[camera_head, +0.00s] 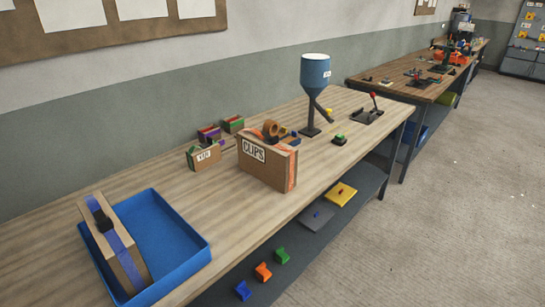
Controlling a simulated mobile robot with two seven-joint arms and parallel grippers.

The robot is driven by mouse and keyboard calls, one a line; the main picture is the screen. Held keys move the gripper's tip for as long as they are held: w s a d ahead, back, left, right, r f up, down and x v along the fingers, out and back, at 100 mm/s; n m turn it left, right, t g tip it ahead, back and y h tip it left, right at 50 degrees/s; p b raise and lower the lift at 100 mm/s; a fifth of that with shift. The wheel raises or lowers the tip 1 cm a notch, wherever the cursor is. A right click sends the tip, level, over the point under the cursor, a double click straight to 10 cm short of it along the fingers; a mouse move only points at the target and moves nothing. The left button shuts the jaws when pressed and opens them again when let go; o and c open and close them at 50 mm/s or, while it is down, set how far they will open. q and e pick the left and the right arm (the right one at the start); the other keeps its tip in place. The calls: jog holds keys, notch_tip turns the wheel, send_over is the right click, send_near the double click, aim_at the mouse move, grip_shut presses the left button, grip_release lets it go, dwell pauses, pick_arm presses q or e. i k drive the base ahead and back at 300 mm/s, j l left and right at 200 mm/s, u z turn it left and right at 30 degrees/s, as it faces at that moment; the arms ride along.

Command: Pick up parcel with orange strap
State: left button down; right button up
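A brown cardboard box with a white "CLIPS" label (266,171) stands on the wooden workbench near its front edge, at the middle of the head view. An orange-red strip runs down its right end and shows along its top. I cannot tell whether this strip is a strap around the whole box. A brown parcel with a blue-purple strap and a black buckle (127,262) stands tilted in a blue tray (181,272) at the lower left. Neither of my grippers shows in the head view.
Behind the CLIPS box are a small labelled box (205,159), coloured bins (233,124) and an orange-brown ring (271,128). A blue hopper on a stand (315,75) is to the right. A lower shelf holds small coloured parts (263,271). The floor at right is clear.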

aim_at(276, 166)
jog(key=i+l+u, duration=0.1)
jog(key=u, duration=0.35)
jog(key=i+l+u, duration=0.1)
jog(key=u, duration=0.35)
jog(key=i+l+u, duration=0.2)
jog(key=l, duration=0.25)
jog(key=l+u, duration=0.2)
jog(key=l, duration=0.2)
jog(key=i+l, duration=0.1)
jog(key=l, duration=0.35)
jog(key=i+l+u, duration=0.15)
jog(key=l, duration=0.3)
jog(key=k, duration=0.1)
